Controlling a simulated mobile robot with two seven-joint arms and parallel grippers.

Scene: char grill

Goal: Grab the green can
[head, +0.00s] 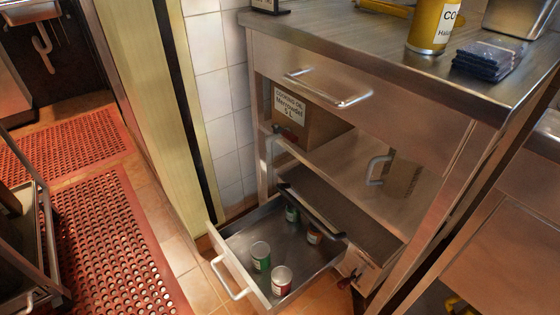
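A green can (261,257) with a pale top stands upright inside an open low drawer (236,268), near its front left. A red can (281,281) stands close beside it, nearer the drawer's front right. Farther back in the drawer are another green can (291,213) and an orange-brown can (314,235), both partly hidden by a dark bar (312,212). Neither of my grippers shows in the head view.
The drawer juts out from a steel counter unit (440,85) with a closed upper drawer (330,88) and a shelf holding a cardboard box (305,118). A yellow canister (432,25) and dark packets (487,60) are on top. Red perforated mats (105,245) cover the floor at left.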

